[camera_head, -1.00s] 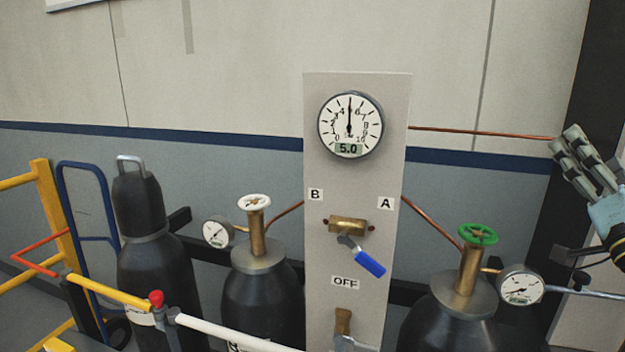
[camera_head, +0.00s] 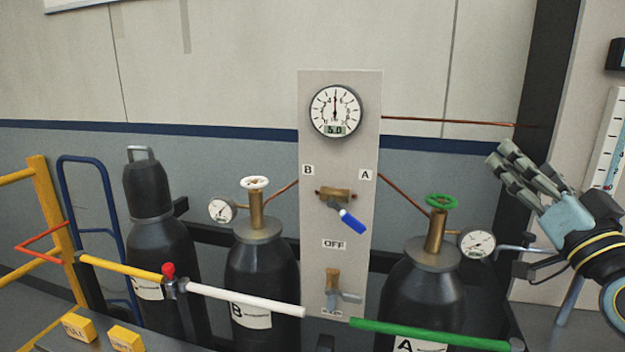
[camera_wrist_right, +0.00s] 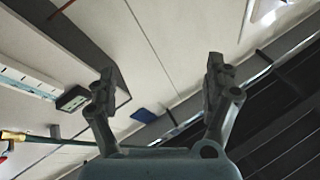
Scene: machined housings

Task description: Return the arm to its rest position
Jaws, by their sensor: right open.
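My right gripper (camera_head: 505,168) is at the right of the head view, raised and pointing up and left. It is empty and stands apart from the panel (camera_head: 312,225) and the cylinders. In the right wrist view the gripper (camera_wrist_right: 160,80) shows its two fingers spread apart with nothing between them. My left gripper is not in view.
A gauge panel with a blue-handled valve (camera_head: 350,220) stands in the middle. Cylinder B (camera_head: 262,280) with a white handwheel and cylinder A (camera_head: 425,295) with a green handwheel flank it. Yellow, white and green bars (camera_head: 430,335) cross in front.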

